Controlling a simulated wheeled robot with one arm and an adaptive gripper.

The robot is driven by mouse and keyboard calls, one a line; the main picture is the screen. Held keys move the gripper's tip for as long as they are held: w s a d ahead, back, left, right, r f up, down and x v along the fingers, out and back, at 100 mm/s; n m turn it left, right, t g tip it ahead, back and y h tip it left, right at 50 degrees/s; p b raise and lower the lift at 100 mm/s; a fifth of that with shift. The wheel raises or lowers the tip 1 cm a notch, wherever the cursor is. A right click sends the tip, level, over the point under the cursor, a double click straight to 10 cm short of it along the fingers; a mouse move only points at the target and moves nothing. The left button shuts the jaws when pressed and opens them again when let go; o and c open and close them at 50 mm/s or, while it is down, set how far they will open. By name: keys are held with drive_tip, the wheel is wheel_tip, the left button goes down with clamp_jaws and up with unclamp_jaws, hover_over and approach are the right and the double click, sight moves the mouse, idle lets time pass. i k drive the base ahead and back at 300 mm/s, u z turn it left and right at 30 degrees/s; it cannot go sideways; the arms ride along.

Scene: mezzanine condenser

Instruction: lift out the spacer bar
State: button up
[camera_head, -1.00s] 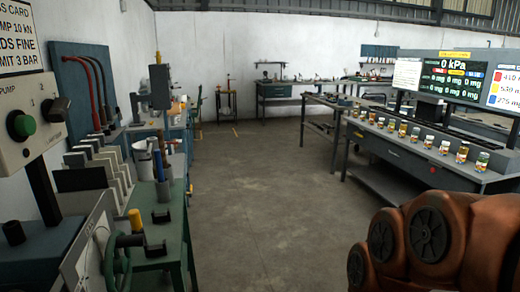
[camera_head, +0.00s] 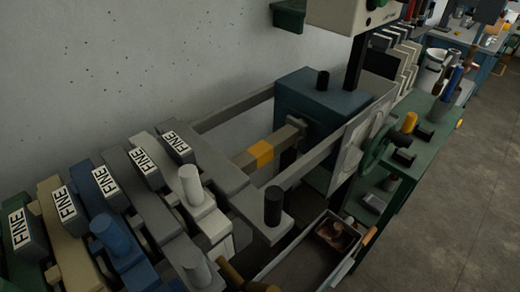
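A filter press fills the middle of the head camera view. A tan bar with an orange band (camera_head: 262,153) spans the gap between the grey plate at the end of the plate stack and the dark teal block (camera_head: 325,98). It looks like the spacer bar, but I cannot be sure. It lies between two grey side rails (camera_head: 231,108). Several plates labelled FINE (camera_head: 141,167), in green, tan, blue, grey and white, stand packed at the left. A black upright handle (camera_head: 273,205) stands at the near end of the stack. My gripper is not in view.
A tray (camera_head: 308,262) with a dark brown thing in it sits below the gap. A green handwheel (camera_head: 378,146) and green bench (camera_head: 425,140) are to the right. A control box (camera_head: 350,14) on a post rises behind. Bare floor (camera_head: 465,190) lies at far right.

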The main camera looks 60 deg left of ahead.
sight(258, 155)
drive_tip(key=z, duration=5.95)
drive_tip(key=k, duration=1.55)
drive_tip(key=z, duration=1.3)
drive_tip(key=i, duration=0.45)
